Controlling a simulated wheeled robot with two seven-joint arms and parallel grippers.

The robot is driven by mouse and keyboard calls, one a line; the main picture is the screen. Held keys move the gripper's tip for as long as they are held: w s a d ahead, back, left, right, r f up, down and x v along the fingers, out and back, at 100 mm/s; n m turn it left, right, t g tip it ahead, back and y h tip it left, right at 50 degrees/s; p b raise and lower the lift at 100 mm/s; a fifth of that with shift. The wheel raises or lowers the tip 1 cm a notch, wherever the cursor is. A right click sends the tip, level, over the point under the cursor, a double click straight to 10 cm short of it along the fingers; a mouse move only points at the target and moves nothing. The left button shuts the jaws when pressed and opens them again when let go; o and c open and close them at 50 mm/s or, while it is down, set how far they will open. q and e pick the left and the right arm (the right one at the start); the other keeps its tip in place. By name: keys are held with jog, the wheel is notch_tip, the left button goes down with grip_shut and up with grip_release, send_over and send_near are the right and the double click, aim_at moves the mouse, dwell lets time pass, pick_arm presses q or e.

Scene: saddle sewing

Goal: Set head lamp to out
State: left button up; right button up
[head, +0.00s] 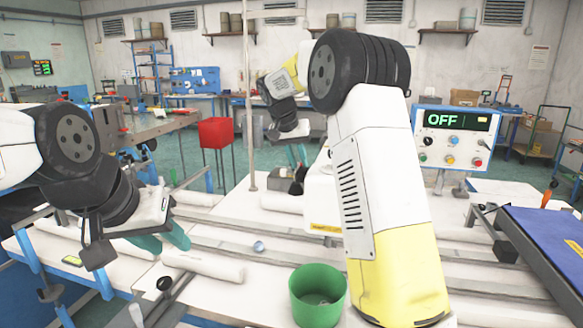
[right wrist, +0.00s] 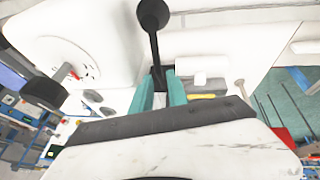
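No part is clearly recognisable as the head lamp. A black ball-ended lever (right wrist: 153,17) stands on a white machine body (right wrist: 75,40) in the right wrist view. My right gripper (right wrist: 159,76) has its teal fingers apart, with the lever's shaft showing between or just beyond them; contact cannot be told. In the head view, my right gripper (head: 298,156) is partly hidden behind my right arm, beside the white machine. A control panel (head: 454,138) at the right shows OFF in green. My left gripper (head: 163,238) is open and empty above the table at the left.
A green bucket (head: 316,298) stands on the white table near the front. White rolls (head: 203,265) and metal rails lie across the table. A red bin (head: 216,132) stands behind it. A blue-topped surface (head: 548,240) is at the right. My right arm hides the table's middle.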

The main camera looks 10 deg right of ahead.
jog(key=shift+x, duration=1.55)
grip_shut()
